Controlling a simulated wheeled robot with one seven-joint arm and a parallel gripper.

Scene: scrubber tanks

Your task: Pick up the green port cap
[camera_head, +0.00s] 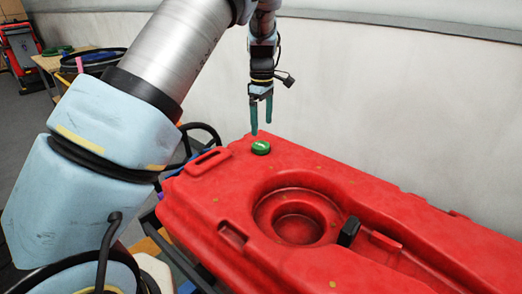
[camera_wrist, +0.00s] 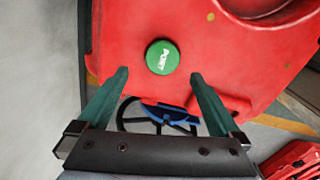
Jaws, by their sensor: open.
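The green port cap (camera_head: 261,147) is a small round disc with white lettering. It sits on the top of the red tank (camera_head: 330,180), near its far left corner. In the wrist view the cap (camera_wrist: 162,57) shows the word PORT and lies beyond the fingertips, roughly centred between them. My gripper (camera_head: 261,116) points down above the cap, with a gap between its fingertips and the tank. In the wrist view my gripper (camera_wrist: 158,73) has its two teal fingers spread apart with nothing between them.
The tank top has a round recess (camera_head: 297,215) and a black block (camera_head: 348,231) right of the cap. A pale wall (camera_head: 380,90) stands close behind the tank. A blue wheel-like thing (camera_wrist: 165,115) lies below the tank edge.

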